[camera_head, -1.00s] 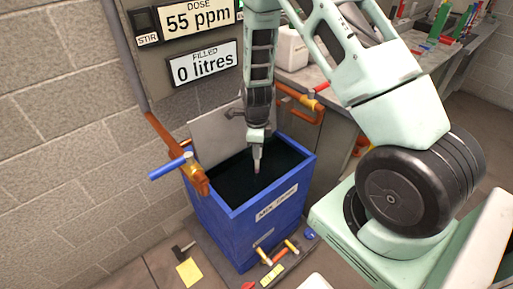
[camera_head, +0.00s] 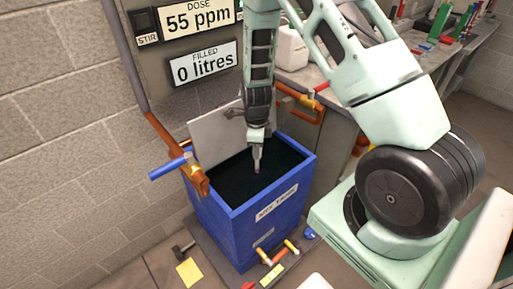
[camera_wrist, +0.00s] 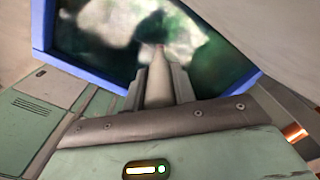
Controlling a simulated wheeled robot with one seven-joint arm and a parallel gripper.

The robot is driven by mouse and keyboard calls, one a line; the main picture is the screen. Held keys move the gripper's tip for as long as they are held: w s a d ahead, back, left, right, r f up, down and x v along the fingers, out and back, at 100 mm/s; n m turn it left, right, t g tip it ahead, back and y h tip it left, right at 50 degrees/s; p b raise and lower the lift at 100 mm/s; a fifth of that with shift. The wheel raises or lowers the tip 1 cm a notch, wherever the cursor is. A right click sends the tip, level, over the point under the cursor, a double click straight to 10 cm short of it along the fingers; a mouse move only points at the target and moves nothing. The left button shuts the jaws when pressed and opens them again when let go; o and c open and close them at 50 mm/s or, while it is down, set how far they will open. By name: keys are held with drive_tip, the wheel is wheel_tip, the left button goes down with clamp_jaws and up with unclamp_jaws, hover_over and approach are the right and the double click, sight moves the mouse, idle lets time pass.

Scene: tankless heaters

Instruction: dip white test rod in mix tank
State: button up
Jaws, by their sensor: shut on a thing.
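The mix tank (camera_head: 238,222) is an open blue box labelled "MIX TANK", with dark liquid inside. My gripper (camera_head: 257,150) points down over the tank's opening. It is shut on the white test rod (camera_wrist: 158,80), whose pale shaft stands between the two fingers (camera_wrist: 159,90) in the wrist view. The rod's small tip (camera_head: 257,168) looks purplish in the head view. It shows against the dark opening, inside the rim's outline. I cannot tell whether the tip touches the liquid. In the wrist view the liquid (camera_wrist: 90,45) is dark green with pale reflections.
A grey lid (camera_head: 215,135) stands raised behind the tank. Orange pipes with a blue-handled valve (camera_head: 172,168) flank it at left, and a red-handled one at right. Signs read "55 ppm" and "0 litres" (camera_head: 204,65). Tools and a yellow note (camera_head: 189,272) lie at the base.

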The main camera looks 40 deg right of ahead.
drive_tip(key=shift+r+p, duration=5.6)
drive_tip(key=shift+r, duration=0.9)
drive_tip(key=s+a+f+n, duration=0.1)
drive_tip(key=a+n, duration=0.2)
drive_tip(key=n, duration=1)
drive_tip(key=s+a+n, duration=0.2)
drive_tip(key=a+n, duration=0.1)
drive_tip(key=n, duration=1)
drive_tip(key=shift+f+n, duration=0.3)
drive_tip(key=shift+f, duration=0.05)
drive_tip(key=shift+a, duration=0.1)
